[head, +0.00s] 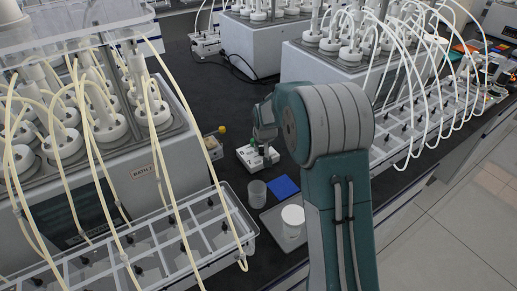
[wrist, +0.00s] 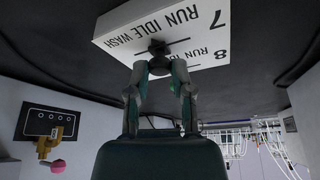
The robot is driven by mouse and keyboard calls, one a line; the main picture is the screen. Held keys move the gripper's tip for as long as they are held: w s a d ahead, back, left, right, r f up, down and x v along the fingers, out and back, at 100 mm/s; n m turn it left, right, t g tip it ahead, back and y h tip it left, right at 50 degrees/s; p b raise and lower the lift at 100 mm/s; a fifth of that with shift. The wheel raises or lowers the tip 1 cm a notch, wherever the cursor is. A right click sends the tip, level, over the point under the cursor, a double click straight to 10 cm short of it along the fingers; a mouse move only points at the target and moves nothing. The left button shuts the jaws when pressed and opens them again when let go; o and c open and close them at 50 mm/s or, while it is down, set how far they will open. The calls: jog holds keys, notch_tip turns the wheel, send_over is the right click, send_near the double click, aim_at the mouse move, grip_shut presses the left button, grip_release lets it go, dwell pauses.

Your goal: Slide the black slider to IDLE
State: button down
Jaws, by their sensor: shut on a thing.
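The white switch box (head: 246,157) stands on the dark bench. In the wrist view the white box (wrist: 205,22) shows two label rows, 7 and 8, with RUN, IDLE and WASH in row 7 and part of row 8 covered. The black slider (wrist: 157,47) sits on the box face between the rows. My gripper (wrist: 160,66) is shut on it from below in that view. Fingers hide part of the slider and the row 8 labels, so its exact setting cannot be told. In the head view my gripper (head: 263,148) is over the box, and the slider is not clear.
A clear beaker (head: 257,190), a blue pad (head: 285,187) and a white tub (head: 293,219) on a tray stand in front of the box. Reactor units with hoses (head: 60,140) flank it. A small device with a yellow knob (head: 213,143) is close to its left.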

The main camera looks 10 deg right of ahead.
jog(key=c, duration=0.5)
grip_release()
jog(key=shift+f, duration=0.2)
jog(key=shift+a+r, duration=0.1)
jog(key=v, duration=1.1)
jog(key=shift+r, duration=0.4)
jog(key=shift+s, duration=0.1)
jog(key=s+a+r, duration=0.1)
jog(key=s+r, duration=0.4)
jog(key=s, duration=0.3)
jog(key=s+r, duration=0.4)
jog(key=s, duration=0.5)
jog(key=s+a+f+n+t, duration=0.1)
jog(key=s, duration=1.4)
jog(key=shift+s, duration=0.25)
